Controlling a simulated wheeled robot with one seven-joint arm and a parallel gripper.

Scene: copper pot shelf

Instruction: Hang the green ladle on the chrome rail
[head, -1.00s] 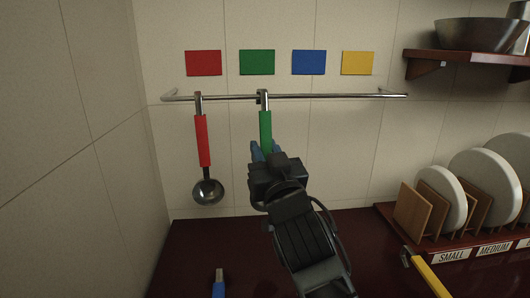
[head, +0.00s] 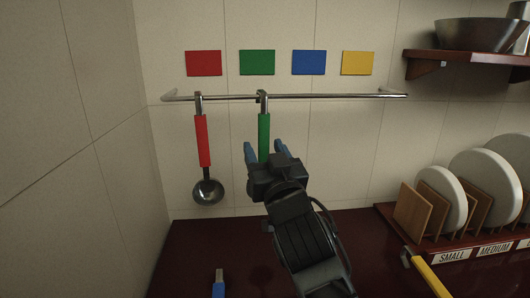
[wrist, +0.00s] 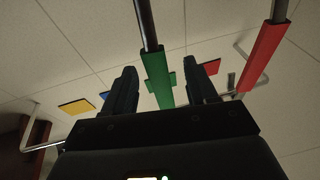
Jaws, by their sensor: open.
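The green ladle's handle (head: 264,136) hangs upright below the chrome rail (head: 330,96), its hooked top over the bar under the green tile. Its lower part is hidden behind my gripper in the head view. My gripper (head: 265,149) is open, with its blue-grey fingers on either side of the handle. In the wrist view the green handle (wrist: 158,78) passes between the two spread fingers (wrist: 161,84), with a gap visible on both sides.
A red ladle (head: 203,140) hangs on the rail to the left. Red, green, blue and yellow tiles are on the wall above. A blue handle (head: 218,288) and a yellow handle (head: 430,275) lie on the dark counter (head: 190,250). A plate rack (head: 470,243) stands at right.

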